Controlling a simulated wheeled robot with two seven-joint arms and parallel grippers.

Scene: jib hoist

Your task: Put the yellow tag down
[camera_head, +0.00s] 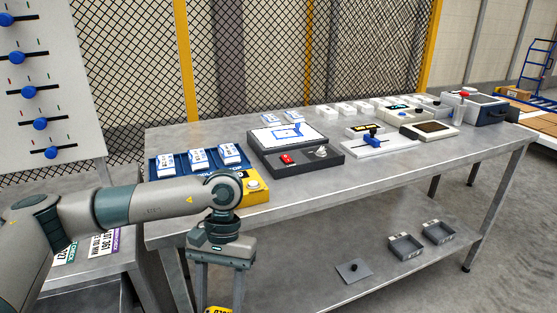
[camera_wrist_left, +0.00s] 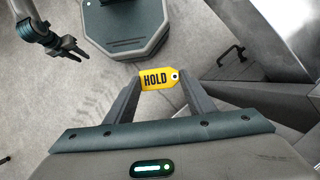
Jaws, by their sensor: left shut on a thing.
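The yellow tag (camera_wrist_left: 158,79) has HOLD in black letters and a small hole at its right end. My left gripper (camera_wrist_left: 157,86) is shut on it, one finger at each end, and holds it above the grey floor. In the head view the left gripper (camera_head: 219,300) points down in front of the workbench, and only the top of the tag (camera_head: 217,310) shows at the bottom edge.
The metal workbench (camera_head: 330,190) carries a blue tray (camera_head: 164,167), a dark box with a screen (camera_head: 288,136) and several small devices. Its lower shelf (camera_head: 330,270) holds two grey bins and a plate. A side table with printed tags (camera_head: 102,245) stands left. A panel with blue knobs stands behind.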

